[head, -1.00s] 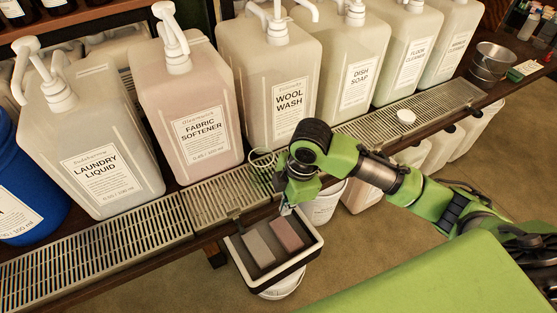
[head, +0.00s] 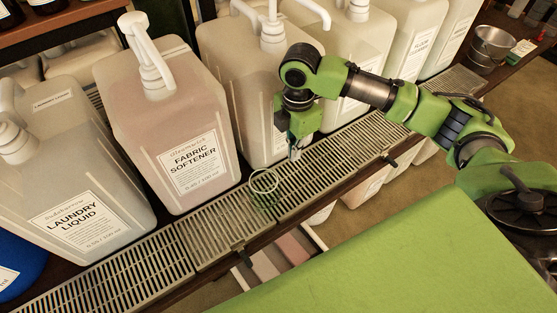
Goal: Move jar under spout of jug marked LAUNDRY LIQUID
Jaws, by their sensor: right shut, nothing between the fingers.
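The jar (head: 265,190) is a small clear glass with a green tint, standing on the slatted drip tray (head: 215,232) in front of the gap between the fabric softener and wool wash jugs. The jug marked LAUNDRY LIQUID (head: 120,195) is a pale translucent container at the left, with a white pump (head: 18,140) on top. My right gripper (head: 295,154) points down above the tray, behind and to the right of the jar, apart from it. It is shut and empty. My left gripper is out of view.
The fabric softener jug (head: 165,120) stands between the laundry jug and the jar. More jugs line the back to the right. A blue container (head: 20,270) is at far left. The tray before the laundry jug is clear. A metal bucket (head: 490,45) stands far right.

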